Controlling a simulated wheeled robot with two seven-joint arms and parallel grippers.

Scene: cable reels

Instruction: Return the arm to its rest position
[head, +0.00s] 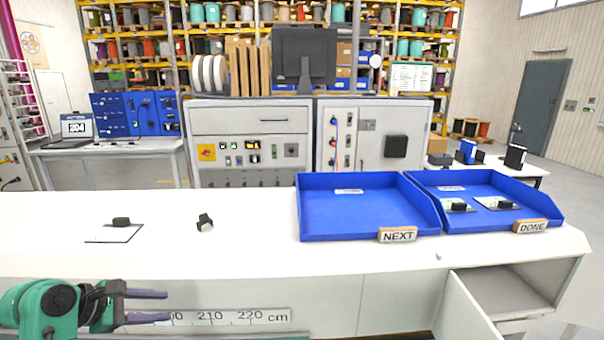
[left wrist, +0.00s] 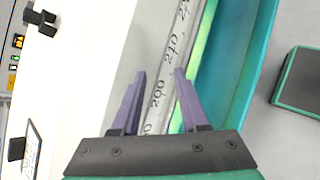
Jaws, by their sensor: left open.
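My left gripper (head: 150,307) is in the lower left of the head view, in front of the white table's front edge and below its top. Its two purple fingers are apart with nothing between them. In the left wrist view the open fingers (left wrist: 158,95) point along the printed centimetre ruler (left wrist: 165,75). The ruler strip (head: 235,318) also shows in the head view on the table's front. My right gripper is in neither view.
On the white table (head: 250,255) lie a white card with a black item (head: 121,222) and a small black item (head: 205,222). The blue NEXT tray (head: 365,205) is empty. The blue DONE tray (head: 540,212) holds two cards with black items. An open cabinet door (head: 465,310) juts out at lower right.

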